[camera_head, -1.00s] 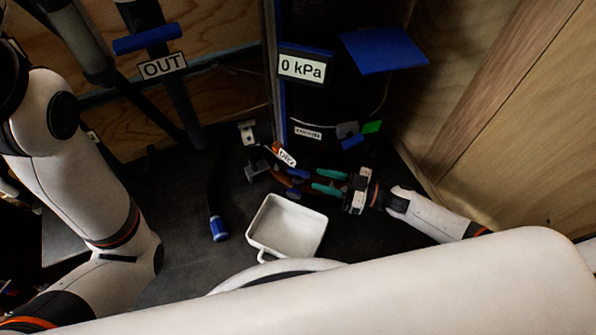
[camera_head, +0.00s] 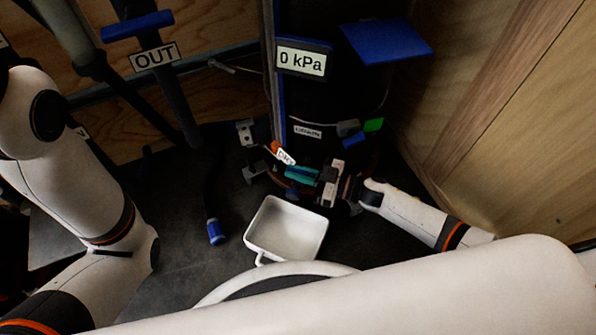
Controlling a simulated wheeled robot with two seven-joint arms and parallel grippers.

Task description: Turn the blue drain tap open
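A small blue tap handle (camera_head: 299,179) sits low at the foot of the dark cylinder, under the DRAIN label (camera_head: 307,132). It is partly hidden by the fingers of my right gripper (camera_head: 303,173). The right gripper reaches in from the right with teal fingers, which are at the handle. I cannot tell whether they are closed on it or only around it. My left arm is at the left, and its gripper is out of view.
A white tray (camera_head: 264,233) stands on the dark floor just in front. A DRY tag (camera_head: 286,156) is beside the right fingertips. A gauge (camera_head: 304,62) reads 0 kPa. A wooden wall stands at right.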

